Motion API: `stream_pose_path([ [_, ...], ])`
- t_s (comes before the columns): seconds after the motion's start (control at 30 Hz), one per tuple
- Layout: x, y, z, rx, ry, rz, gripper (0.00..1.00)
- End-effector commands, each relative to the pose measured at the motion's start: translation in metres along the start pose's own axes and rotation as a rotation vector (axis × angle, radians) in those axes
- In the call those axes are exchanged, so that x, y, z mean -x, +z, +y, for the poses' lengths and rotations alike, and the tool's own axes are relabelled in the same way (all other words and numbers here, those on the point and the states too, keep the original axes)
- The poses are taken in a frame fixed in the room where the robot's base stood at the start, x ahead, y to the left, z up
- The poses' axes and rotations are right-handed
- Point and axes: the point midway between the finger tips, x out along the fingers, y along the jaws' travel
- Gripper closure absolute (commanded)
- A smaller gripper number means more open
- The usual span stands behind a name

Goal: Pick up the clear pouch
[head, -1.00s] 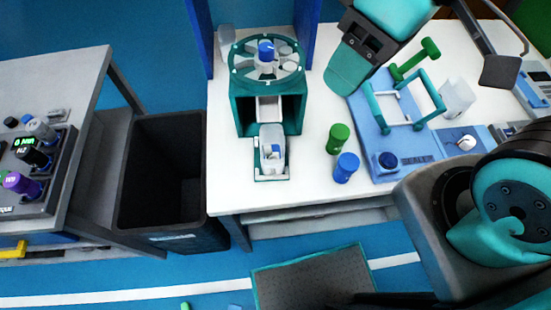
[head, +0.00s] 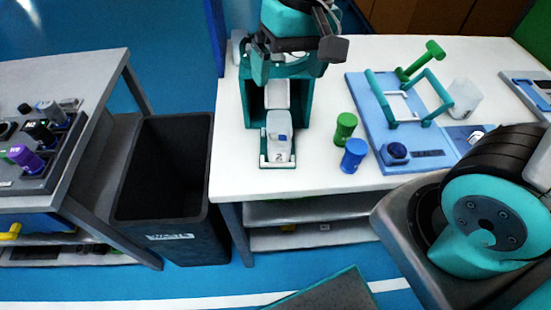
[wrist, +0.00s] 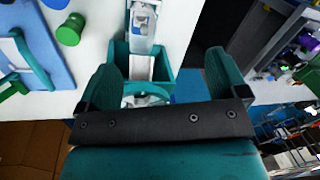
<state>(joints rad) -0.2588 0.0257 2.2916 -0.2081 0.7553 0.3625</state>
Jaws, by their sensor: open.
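The clear pouch (head: 279,128) sits in the small holder (head: 264,160) at the foot of the teal dispenser (head: 254,107). It looks translucent grey with a blue spot and a "2" marking at its lower end. In the wrist view the pouch (wrist: 143,20) shows at the top, beyond the dispenser's chute. My gripper (head: 285,70) is above the top of the dispenser, behind the pouch and apart from it. In the wrist view its two teal fingers are spread wide with nothing held between them (wrist: 162,68). My gripper hides most of the dispenser's round top.
Green (head: 345,127) and blue (head: 353,155) cylinders stand right of the pouch. A blue board (head: 368,105) with teal handles lies farther right. A black bin (head: 165,190) stands left of the white table (head: 232,180). A blue post (head: 215,35) rises behind the dispenser.

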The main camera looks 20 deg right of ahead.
Motion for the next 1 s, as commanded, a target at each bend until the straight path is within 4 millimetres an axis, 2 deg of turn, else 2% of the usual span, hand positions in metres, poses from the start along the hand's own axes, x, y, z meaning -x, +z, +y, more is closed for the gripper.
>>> stream_pose_path([
  [0.03, -0.041, -0.019, 0.012, -0.093, 0.037, -0.008, 0.08],
  [0.1, -0.066, -0.041, 0.023, -0.218, 0.085, -0.005, 0.08],
  [0.2, -0.089, -0.062, 0.036, -0.35, 0.134, 0.003, 0.08],
  [0.3, -0.102, -0.071, 0.043, -0.418, 0.159, 0.007, 0.08],
  [0.47, -0.126, -0.072, 0.049, -0.435, 0.167, 0.006, 0.08],
  [0.8, -0.199, -0.07, 0.06, -0.432, 0.166, 0.006, 0.08],
  [1.0, -0.216, -0.07, 0.063, -0.431, 0.163, 0.01, 0.08],
])
